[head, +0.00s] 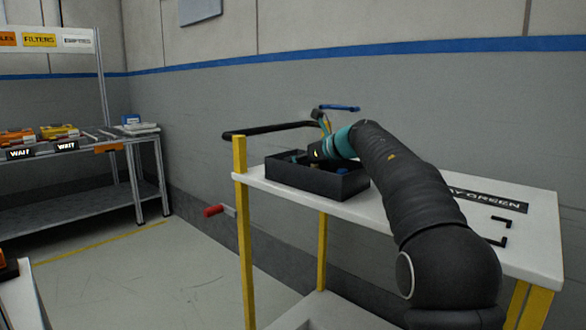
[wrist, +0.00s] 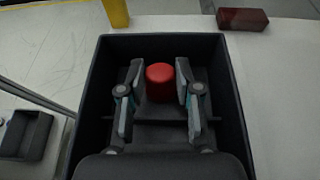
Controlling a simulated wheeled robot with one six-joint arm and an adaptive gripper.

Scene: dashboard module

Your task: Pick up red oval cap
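The red oval cap (wrist: 160,76) stands inside the black box (wrist: 92,70) in the wrist view, between my two fingers. My gripper (wrist: 159,90) is open, with one finger on each side of the cap. A gap shows between the cap and each finger. In the head view my gripper (head: 318,153) reaches down into the black box (head: 318,187) on the white cart. The cap cannot be made out there.
The white cart top (head: 400,220) is mostly clear to the right. A dark red block (wrist: 243,18) lies outside the box. A yellow post (head: 241,240) and a black rail (head: 268,130) are near the cart's left end.

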